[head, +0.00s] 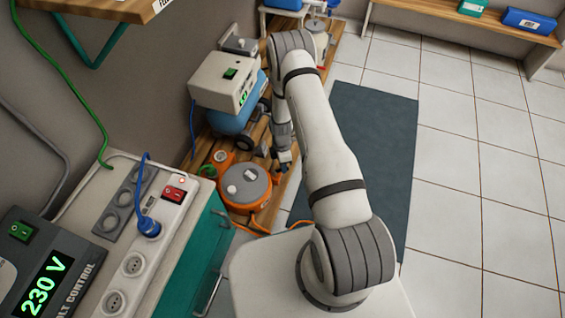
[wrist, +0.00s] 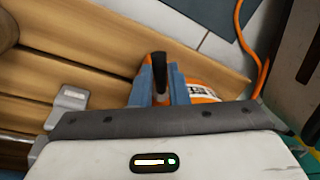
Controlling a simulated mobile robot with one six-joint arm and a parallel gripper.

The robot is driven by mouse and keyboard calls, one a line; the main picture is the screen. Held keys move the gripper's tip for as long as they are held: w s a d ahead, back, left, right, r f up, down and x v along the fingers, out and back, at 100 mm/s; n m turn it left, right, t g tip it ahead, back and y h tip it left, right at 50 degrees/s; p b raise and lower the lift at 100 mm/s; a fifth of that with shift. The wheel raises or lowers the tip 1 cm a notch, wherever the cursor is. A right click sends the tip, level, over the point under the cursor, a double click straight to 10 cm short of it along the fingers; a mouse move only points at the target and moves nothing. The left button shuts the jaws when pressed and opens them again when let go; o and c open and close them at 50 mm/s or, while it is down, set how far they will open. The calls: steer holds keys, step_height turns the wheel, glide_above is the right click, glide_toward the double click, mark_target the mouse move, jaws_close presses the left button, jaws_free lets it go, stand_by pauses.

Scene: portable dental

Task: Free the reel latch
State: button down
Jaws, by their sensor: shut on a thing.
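The orange cable reel (head: 262,205) with its round grey top (head: 246,184) sits on the wooden boards at the wall side. Part of its orange body with a white label (wrist: 203,91) shows in the wrist view, just right of the fingers. My gripper (head: 284,163) is low, close beside the reel's upper right side. In the wrist view my gripper (wrist: 160,88) has its two blue fingers shut on a dark upright piece (wrist: 159,66), which looks like the reel latch. Its lower part is hidden by my gripper's body. I cannot tell whether it is free.
A white and blue machine (head: 228,88) with a green switch stands beyond the reel. An orange cord (head: 253,229) lies in front of it. A teal cabinet (head: 205,260) with a power strip (head: 160,215) is at left. A dark mat (head: 370,130) and open tiles lie right.

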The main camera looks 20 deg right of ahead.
steer(key=shift+s+a+m+y, duration=0.1)
steer(key=shift+s+m+y, duration=0.25)
steer(key=shift+m, duration=0.7)
steer(key=shift+s+d+m+y, duration=0.1)
steer(key=shift+s+m, duration=0.45)
steer(key=shift+m, duration=0.55)
steer(key=shift+s+a+m+y, duration=0.1)
steer(key=shift+s+m+y, duration=0.25)
steer(key=shift+m, duration=0.7)
steer(key=shift+s, duration=0.15)
steer(key=c, duration=1.4)
jaws_free()
steer(key=shift+p+v, duration=1.2)
steer(key=shift+v, duration=2.7)
steer(key=shift+a, duration=0.15)
